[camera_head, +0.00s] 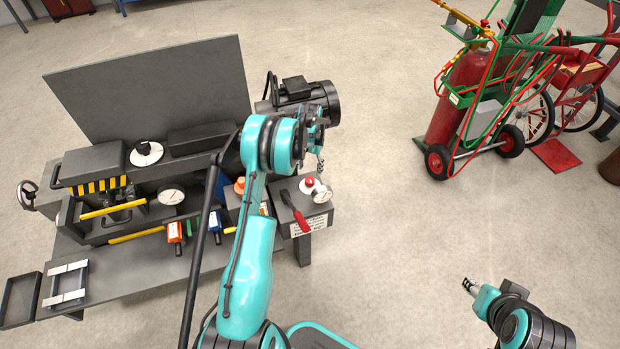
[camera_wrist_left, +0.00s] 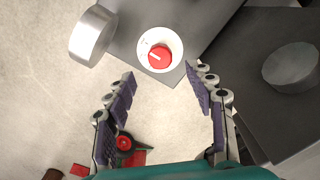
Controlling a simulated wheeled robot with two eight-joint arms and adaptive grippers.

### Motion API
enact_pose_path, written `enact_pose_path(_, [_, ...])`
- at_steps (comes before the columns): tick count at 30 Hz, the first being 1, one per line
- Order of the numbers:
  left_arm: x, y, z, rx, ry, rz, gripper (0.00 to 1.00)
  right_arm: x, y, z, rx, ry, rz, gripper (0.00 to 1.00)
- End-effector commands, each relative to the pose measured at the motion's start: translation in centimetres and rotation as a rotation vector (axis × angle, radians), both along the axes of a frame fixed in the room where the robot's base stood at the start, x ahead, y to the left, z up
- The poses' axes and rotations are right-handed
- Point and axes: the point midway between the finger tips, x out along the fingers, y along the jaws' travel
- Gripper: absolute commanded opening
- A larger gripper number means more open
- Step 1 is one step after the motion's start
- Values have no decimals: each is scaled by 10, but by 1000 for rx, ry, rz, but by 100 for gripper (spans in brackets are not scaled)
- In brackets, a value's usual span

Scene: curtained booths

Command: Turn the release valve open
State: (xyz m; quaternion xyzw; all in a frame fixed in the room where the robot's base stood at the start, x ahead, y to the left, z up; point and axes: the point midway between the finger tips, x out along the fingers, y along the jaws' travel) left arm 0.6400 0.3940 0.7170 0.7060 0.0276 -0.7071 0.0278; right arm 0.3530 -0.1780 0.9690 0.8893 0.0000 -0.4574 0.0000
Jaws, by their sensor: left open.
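The release valve, which I take to be the red knob (camera_head: 309,182) on a round white dial, sits on top of the grey box at the right end of the bench. In the left wrist view the red knob (camera_wrist_left: 159,57) has a white pointer line and lies beyond the fingertips, roughly between them. My left gripper (camera_head: 319,160) is open and empty above this box, apart from the knob. Its two padded fingers (camera_wrist_left: 165,85) are spread wide in the wrist view. My right gripper (camera_head: 469,287) is small at the lower right, away from the bench; its finger gap is unclear.
A pressure gauge (camera_head: 321,194) stands beside the knob, and a red-handled lever (camera_head: 295,215) is at the box's front left. A motor (camera_head: 305,97) is behind. A red gas cylinder (camera_head: 460,100) on a green cart stands at the right. The floor between is clear.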

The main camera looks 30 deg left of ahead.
Motion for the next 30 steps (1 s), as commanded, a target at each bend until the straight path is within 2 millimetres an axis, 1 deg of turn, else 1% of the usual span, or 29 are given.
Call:
enact_pose_path(9, [0, 0, -52, 0, -1, 0, 54, 0, 0, -23, 0, 0, 0, 40])
enact_pose_path(12, [0, 0, -64, 0, -1, 0, 54, 0, 0, -27, 0, 0, 0, 40])
enact_pose_path(15, [0, 0, -70, 0, -1, 0, 54, 0, 0, -29, 0, 0, 0, 40])
enact_pose_path(21, [0, 0, -69, 0, -1, 0, 54, 0, 0, -28, 0, 0, 0, 40])
enact_pose_path(22, [0, 0, -69, 0, -1, 0, 52, 0, 0, -28, 0, 0, 0, 40])
enact_pose_path(23, [0, 0, -69, 0, -1, 0, 44, 0, 0, -28, 0, 0, 0, 40])
enact_pose_path(24, [0, 0, -69, 0, -1, 0, 33, 0, 0, -28, 0, 0, 0, 40])
enact_pose_path(26, [0, 0, -69, 0, -1, 0, 17, 0, 0, -28, 0, 0, 0, 40])
enact_pose_path(27, [0, 0, -69, 0, -1, 0, 7, 0, 0, -28, 0, 0, 0, 40])
enact_pose_path(28, [0, 0, -69, 0, -1, 0, 4, 0, 0, -28, 0, 0, 0, 40])
enact_pose_path(30, [0, 0, -69, 0, -1, 0, 4, 0, 0, -28, 0, 0, 0, 40])
